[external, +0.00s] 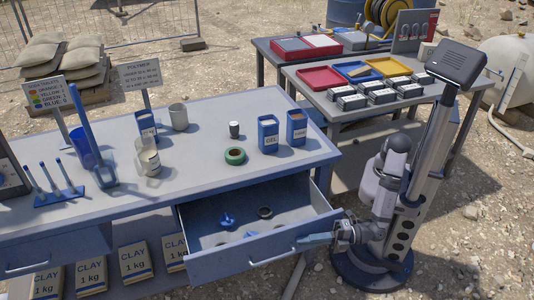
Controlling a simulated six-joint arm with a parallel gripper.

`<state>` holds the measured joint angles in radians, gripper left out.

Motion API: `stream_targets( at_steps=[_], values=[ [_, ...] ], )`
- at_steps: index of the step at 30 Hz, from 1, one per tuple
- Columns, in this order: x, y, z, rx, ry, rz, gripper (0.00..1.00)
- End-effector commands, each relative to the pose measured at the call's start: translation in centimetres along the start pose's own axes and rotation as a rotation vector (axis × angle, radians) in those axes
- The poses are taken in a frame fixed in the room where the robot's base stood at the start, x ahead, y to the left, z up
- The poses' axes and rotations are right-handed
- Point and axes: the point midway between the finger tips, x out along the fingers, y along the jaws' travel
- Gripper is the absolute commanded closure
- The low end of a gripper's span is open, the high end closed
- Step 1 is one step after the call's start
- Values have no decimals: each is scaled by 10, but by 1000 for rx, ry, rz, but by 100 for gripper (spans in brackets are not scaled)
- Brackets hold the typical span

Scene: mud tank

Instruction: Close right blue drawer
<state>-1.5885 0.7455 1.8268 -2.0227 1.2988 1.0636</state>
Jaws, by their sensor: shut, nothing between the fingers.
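The right blue drawer (215,265) is pulled out from under the right part of the table, and its inside shows. It holds several small items, among them a blue piece (227,219) and a dark ring (265,212). A light bar handle (272,256) runs along its front. My gripper (303,240) is shut and empty at the right end of the drawer front. I cannot tell whether it touches the drawer.
Clay bags (135,262) stand below, left of the drawer. A second table (345,112) with coloured trays stands behind my arm. Gravel ground lies in front of the drawer.

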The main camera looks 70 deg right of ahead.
Motion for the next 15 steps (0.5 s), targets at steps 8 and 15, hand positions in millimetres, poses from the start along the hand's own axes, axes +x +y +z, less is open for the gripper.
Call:
stream_targets(
  at_steps=[8,15],
  values=[
    [20,-5,80,2,-8,1,100],
    [36,-6,144,3,-9,2,100]
  ],
)
